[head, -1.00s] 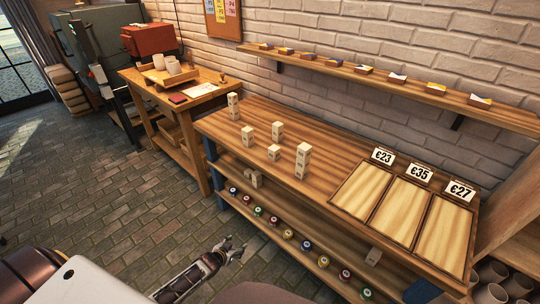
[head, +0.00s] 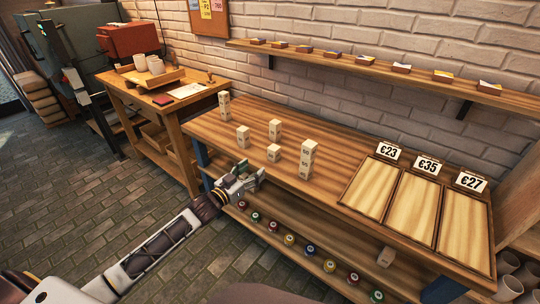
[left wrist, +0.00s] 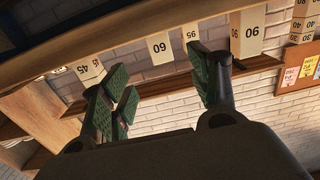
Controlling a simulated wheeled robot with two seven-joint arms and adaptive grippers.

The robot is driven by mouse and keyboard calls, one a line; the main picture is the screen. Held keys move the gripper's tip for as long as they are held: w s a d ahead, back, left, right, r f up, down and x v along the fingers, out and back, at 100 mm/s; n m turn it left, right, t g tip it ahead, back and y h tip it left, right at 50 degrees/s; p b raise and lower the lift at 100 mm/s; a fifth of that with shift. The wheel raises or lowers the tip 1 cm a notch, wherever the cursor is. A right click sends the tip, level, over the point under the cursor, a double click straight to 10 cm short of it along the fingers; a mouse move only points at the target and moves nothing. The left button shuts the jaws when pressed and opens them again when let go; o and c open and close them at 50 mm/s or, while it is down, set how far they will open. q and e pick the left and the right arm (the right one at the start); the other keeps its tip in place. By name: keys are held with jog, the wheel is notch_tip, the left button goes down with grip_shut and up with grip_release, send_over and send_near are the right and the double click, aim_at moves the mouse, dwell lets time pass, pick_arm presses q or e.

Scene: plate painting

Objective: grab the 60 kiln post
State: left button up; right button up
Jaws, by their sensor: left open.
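Several pale kiln posts stand on the wooden bench top. In the left wrist view, which looks upside down, the post marked 60 (left wrist: 160,47) is near the middle, between a post marked 45 (left wrist: 88,68) and a taller one marked 90 (left wrist: 250,33). In the head view the numbers are too small to read surely; a short front post (head: 274,153) stands nearest my left gripper (head: 256,178). That gripper is open and empty at the bench's front edge, apart from the posts. Its fingers (left wrist: 160,92) also show in the left wrist view. My right gripper is out of view.
A tall stack (head: 307,160) stands right of the short post, and other posts (head: 243,138) stand left and behind. Framed boards with price cards (head: 412,200) fill the bench's right end. Paint pots (head: 289,240) line the lower shelf. A wall shelf (head: 350,68) runs above.

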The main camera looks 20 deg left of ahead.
aim_at(272, 153)
pick_arm(q)
jog(key=shift+d+r, duration=0.2)
jog(key=shift+r, duration=0.3)
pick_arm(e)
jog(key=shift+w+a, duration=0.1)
pick_arm(q)
jog(key=shift+w, duration=0.1)
jog(key=shift+b+x, duration=0.35)
jog(key=shift+x, duration=3.65)
jog(key=shift+w+d, duration=0.1)
jog(key=shift+w, duration=0.05)
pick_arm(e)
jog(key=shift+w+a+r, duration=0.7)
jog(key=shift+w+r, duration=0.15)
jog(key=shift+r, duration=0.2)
pick_arm(q)
jog(key=shift+w, duration=0.1)
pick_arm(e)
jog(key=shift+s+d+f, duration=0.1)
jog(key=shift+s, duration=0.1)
